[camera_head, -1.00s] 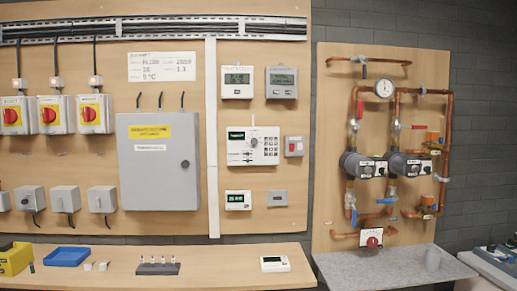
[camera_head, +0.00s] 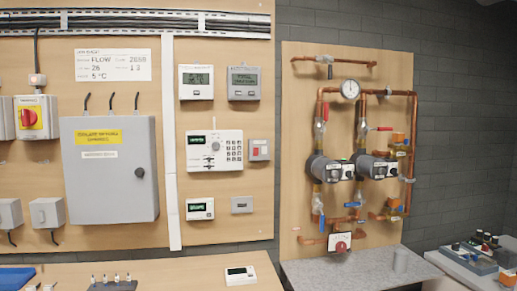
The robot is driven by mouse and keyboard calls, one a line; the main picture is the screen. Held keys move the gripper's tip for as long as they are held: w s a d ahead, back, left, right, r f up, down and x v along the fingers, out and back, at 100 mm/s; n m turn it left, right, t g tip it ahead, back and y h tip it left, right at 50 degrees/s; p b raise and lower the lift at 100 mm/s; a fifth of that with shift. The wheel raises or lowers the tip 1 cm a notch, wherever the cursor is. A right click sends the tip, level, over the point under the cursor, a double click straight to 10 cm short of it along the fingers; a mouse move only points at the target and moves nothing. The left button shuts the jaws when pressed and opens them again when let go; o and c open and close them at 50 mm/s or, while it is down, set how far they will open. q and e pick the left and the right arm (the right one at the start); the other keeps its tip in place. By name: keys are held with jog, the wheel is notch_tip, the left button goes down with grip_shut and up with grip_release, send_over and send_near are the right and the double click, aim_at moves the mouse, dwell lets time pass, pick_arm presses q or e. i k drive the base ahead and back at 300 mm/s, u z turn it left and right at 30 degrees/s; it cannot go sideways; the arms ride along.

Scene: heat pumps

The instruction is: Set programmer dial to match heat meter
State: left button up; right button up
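The dial's setting is too small to read. Below it hangs a small white meter (camera_head: 200,214) with a lit green display, whose digits I cannot read. It may be the heat meter, but no label is legible. Two units with screens hang above the programmer, one white (camera_head: 196,92) and one grey (camera_head: 244,94). Neither of my grippers is in view.
A grey cabinet (camera_head: 109,205) is left of the programmer, and a box with a red switch (camera_head: 258,151) is right of it. Copper pipes with pumps fill the right board (camera_head: 297,90). A wooden bench (camera_head: 200,270) carrying a white handheld unit (camera_head: 240,275) runs below.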

aim_at(215, 145)
jog(key=i, duration=0.9)
jog(key=u, duration=0.55)
